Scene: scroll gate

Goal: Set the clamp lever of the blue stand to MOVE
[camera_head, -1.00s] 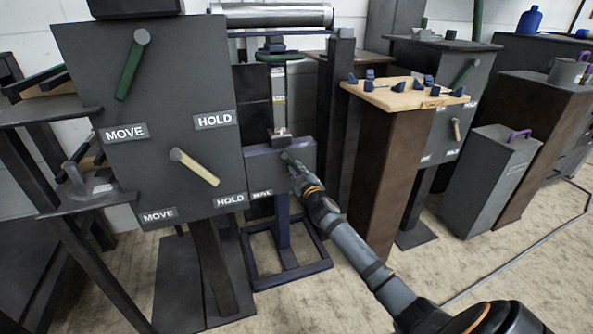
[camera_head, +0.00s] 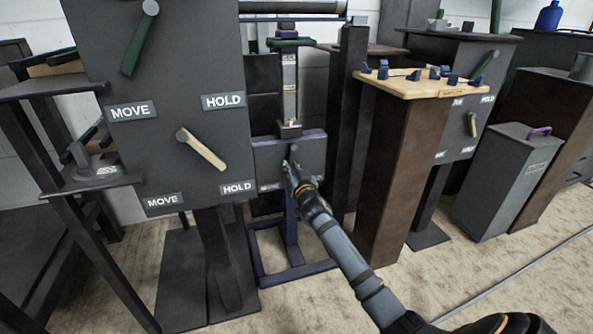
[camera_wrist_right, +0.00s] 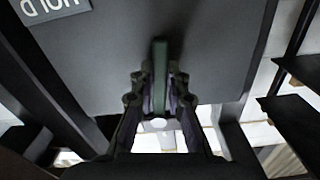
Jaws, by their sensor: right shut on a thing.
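The blue stand (camera_head: 290,220) is in the middle of the head view, with a grey panel (camera_head: 312,152) on its post and a small, partly covered label (camera_head: 269,187) at the panel's lower left. My right gripper (camera_head: 294,176) is at the panel's front. It is shut on the green clamp lever (camera_head: 293,155), whose upper end shows above the fingers. In the right wrist view the lever (camera_wrist_right: 160,75) stands between both fingers of the gripper (camera_wrist_right: 160,100). An upside-down HOLD label (camera_wrist_right: 52,8) shows at the top left there. My left gripper is not in view.
A larger grey panel (camera_head: 165,95) with a green lever, a cream lever and MOVE and HOLD labels stands close on the left. A brown pedestal (camera_head: 390,170) with a wooden top and blue pieces is close on the right.

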